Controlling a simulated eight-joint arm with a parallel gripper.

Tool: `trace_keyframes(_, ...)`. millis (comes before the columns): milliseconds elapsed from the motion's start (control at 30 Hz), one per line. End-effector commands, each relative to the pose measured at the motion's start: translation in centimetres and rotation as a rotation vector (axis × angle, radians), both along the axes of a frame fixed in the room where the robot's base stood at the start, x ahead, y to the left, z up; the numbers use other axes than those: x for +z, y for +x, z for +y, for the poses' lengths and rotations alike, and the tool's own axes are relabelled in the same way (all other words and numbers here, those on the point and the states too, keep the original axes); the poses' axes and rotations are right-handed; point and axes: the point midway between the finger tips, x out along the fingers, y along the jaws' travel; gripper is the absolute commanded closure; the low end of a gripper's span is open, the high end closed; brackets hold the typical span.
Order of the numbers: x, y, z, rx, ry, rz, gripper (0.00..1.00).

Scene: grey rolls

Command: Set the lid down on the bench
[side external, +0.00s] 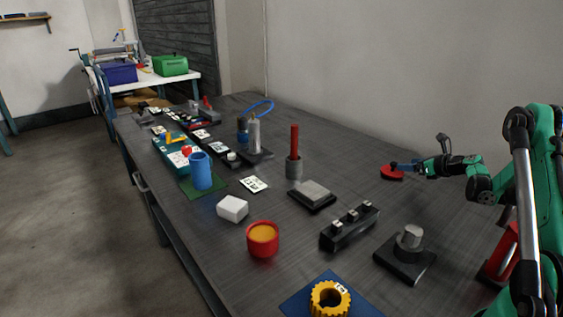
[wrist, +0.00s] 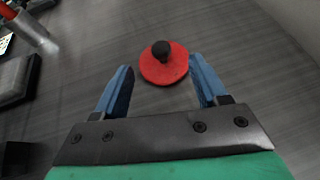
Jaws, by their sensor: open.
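The lid (wrist: 152,72) is a round red disc with a dark knob. In the wrist view it lies on the grey bench (wrist: 100,35), just beyond and between my fingertips. In the side view the lid (side external: 391,173) is near the wall side of the bench, at the tip of my gripper (side external: 402,165). My gripper's two blue fingers (wrist: 162,82) are spread wide, with nothing gripped between them. The exact gap between lid and fingers cannot be told in the side view.
A red cup with orange contents (side external: 263,238) stands at the front. A grey holder with a red rod (side external: 294,160), a flat grey block (side external: 312,195) and a black rack (side external: 350,227) stand left of my gripper. The bench around the lid is clear.

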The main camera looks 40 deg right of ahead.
Motion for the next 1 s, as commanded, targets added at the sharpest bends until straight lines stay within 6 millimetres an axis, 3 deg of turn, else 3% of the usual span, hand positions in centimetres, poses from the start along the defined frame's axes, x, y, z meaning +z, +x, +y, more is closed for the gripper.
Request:
trace_keyframes(400, -2.2, 4.3, -1.0, -0.005, 0.007, -0.003, 0.34)
trace_keyframes(733, -2.5, 4.8, -1.1, -0.005, 0.006, -0.002, 0.34)
trace_keyframes(767, -2.5, 4.8, -1.1, -0.005, 0.006, -0.002, 0.4)
trace_keyframes(967, -2.4, 4.7, -1.0, -0.005, 0.005, -0.002, 0.97)
trace_keyframes(1000, -2.4, 4.7, -1.0, -0.005, 0.005, -0.002, 1.0)
